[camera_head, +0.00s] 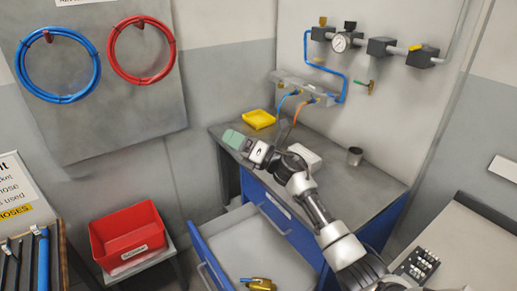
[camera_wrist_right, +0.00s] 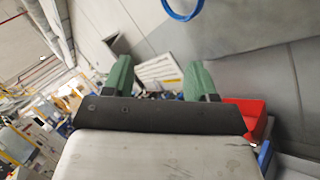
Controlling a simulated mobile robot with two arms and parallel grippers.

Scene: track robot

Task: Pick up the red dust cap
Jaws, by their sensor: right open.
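I cannot make out a red dust cap in either view. My right gripper (camera_head: 235,139) has green fingers and is raised above the left side of the workbench (camera_head: 352,192), pointing left. In the right wrist view its two green fingers (camera_wrist_right: 159,78) stand apart with nothing between them. A brass-coloured fitting (camera_head: 260,285) lies in the open drawer (camera_head: 235,245) below the bench, cut off by the lower picture edge. My left gripper does not show.
A yellow tray (camera_head: 258,119) sits at the bench's back left, a metal cup (camera_head: 355,157) at its back right. A red bin (camera_head: 126,236) stands left of the drawer. Blue (camera_head: 57,65) and red hose coils (camera_head: 141,50) hang on a panel. A pressure gauge (camera_head: 340,43) is wall-mounted.

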